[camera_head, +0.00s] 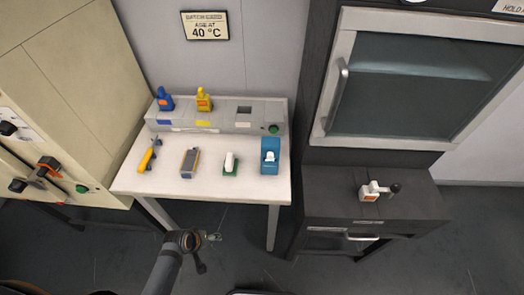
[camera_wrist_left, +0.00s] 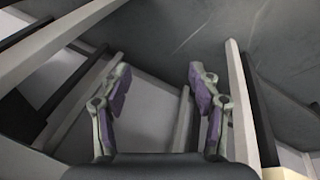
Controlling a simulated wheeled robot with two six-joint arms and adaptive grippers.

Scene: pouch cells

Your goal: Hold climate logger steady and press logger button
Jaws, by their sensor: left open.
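I cannot tell for sure which thing is the climate logger. One candidate is a small grey device with dark sides (camera_head: 189,162) lying on the white table; no button on it can be made out. My right gripper is not in view.
The white table (camera_head: 215,188) also holds a yellow-handled tool (camera_head: 149,155), a white item on a green base (camera_head: 231,163) and a blue holder (camera_head: 270,157). A raised rack (camera_head: 222,119) behind carries two bottles. Table legs stand near my left gripper.

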